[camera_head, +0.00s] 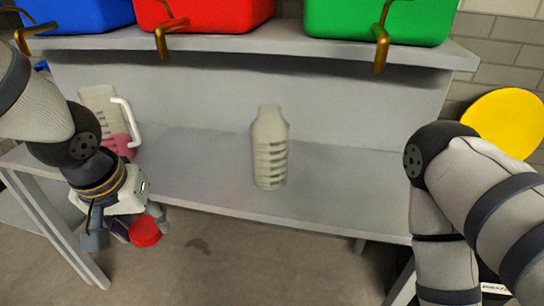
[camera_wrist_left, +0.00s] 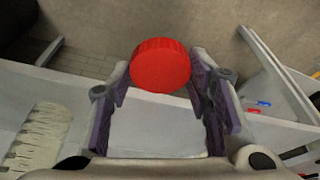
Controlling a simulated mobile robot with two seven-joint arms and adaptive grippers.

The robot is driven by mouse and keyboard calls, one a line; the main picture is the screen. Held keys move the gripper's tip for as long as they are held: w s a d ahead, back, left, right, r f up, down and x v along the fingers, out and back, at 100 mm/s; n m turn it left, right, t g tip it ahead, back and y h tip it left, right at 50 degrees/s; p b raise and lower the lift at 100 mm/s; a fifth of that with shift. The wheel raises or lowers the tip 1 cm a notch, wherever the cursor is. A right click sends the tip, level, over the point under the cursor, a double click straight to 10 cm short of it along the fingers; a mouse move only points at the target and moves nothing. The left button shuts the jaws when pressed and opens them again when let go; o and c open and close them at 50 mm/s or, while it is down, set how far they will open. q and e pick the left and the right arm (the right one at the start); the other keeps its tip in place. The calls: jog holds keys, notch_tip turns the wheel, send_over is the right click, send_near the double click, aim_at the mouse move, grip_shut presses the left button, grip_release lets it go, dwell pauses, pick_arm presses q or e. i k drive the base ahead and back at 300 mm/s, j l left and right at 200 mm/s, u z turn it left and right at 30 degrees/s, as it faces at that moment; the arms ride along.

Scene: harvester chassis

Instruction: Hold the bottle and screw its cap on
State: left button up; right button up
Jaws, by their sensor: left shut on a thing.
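The bottle (camera_head: 269,147) is pale and translucent with ribbed sides. It stands upright and uncapped near the middle of the grey bench in the head view. It also appears, cut off, at the left of the left wrist view (camera_wrist_left: 38,137). My left gripper (camera_head: 140,222) is at the left, in front of the bench edge and well apart from the bottle. It is shut on the red cap (camera_head: 146,233), which sits between the fingertips in the left wrist view (camera_wrist_left: 160,66). My right arm shows at the right, but its gripper is out of the picture.
A jug (camera_head: 106,118) with a white handle and pink contents stands on the bench (camera_head: 205,160) behind my left arm. Blue, red (camera_head: 205,14) and green (camera_head: 380,20) bins sit on the shelf above, with brass-coloured hooks below. The bench around the bottle is clear.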

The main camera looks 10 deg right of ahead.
aim_at(270, 131)
jog(key=i+j+z, duration=0.1)
jog(key=j+z, duration=1.15)
jog(key=j, duration=0.2)
jog(key=l, duration=0.2)
jog(key=j, duration=0.2)
